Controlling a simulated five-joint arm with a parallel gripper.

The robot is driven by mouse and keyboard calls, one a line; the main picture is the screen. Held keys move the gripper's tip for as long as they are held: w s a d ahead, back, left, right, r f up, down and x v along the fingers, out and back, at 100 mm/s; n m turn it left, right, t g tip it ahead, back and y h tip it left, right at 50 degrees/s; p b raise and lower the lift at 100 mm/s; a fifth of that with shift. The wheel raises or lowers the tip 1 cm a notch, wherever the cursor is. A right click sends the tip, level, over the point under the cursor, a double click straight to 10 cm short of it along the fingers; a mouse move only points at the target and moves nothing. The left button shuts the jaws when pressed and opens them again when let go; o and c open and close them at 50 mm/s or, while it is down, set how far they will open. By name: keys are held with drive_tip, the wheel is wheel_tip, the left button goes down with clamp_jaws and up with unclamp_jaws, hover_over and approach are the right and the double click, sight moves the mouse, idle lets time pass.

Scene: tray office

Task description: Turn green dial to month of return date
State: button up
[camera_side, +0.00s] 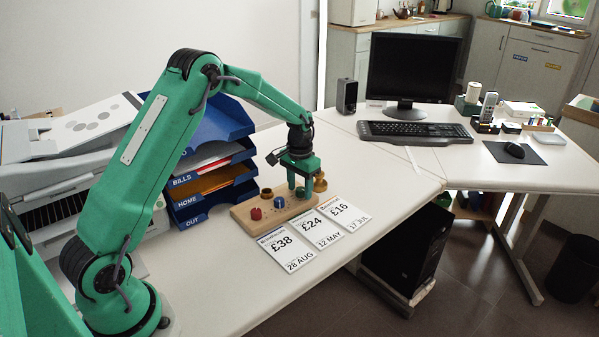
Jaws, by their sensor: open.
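A wooden board (242,217) on the white desk carries small knobs. A red knob (256,214) and a dark red one (267,194) are on its left, and a blue one (279,202) is in the middle. A small green piece (300,192) shows just under my gripper (299,183); it is too small to tell whether it is the green dial. My open gripper points down over the board's right part and hides some of it. Three white cards lie in front: "£38, 28 AUG" (286,250), "£24, 12 MAY" (317,229) and "£16, 17 JUL" (344,213). None is legibly marked as a return date.
A brass-coloured piece (320,183) stands close to my gripper's right. Blue letter trays (215,190) labelled BILLS, HOME and OUT stand behind the board, with a printer (60,180) left of them. Keyboard (414,132) and monitor (412,70) are farther back. Desk right of the cards is clear.

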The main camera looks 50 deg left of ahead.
sight(299, 190)
drive_tip(key=shift+r, duration=0.15)
drive_tip(key=shift+r, duration=3.8)
drive_tip(key=shift+s+d+r, duration=0.1)
drive_tip(key=shift+s+r, duration=0.05)
drive_tip(key=shift+r, duration=0.05)
drive_tip(key=s+d+r+t, duration=0.3)
drive_tip(key=s+d+r, duration=0.4)
drive_tip(key=s+r, duration=0.55)
drive_tip(key=s+d+t, duration=0.1)
drive_tip(key=s+d, duration=0.1)
drive_tip(key=s, duration=0.6)
drive_tip(key=s+d+m+t, duration=0.1)
drive_tip(key=s+d, duration=0.2)
drive_tip(key=s, duration=0.6)
drive_tip(key=shift+d+r+t, duration=0.25)
drive_tip(key=shift+r+t, duration=0.05)
drive_tip(key=shift+r, duration=0.15)
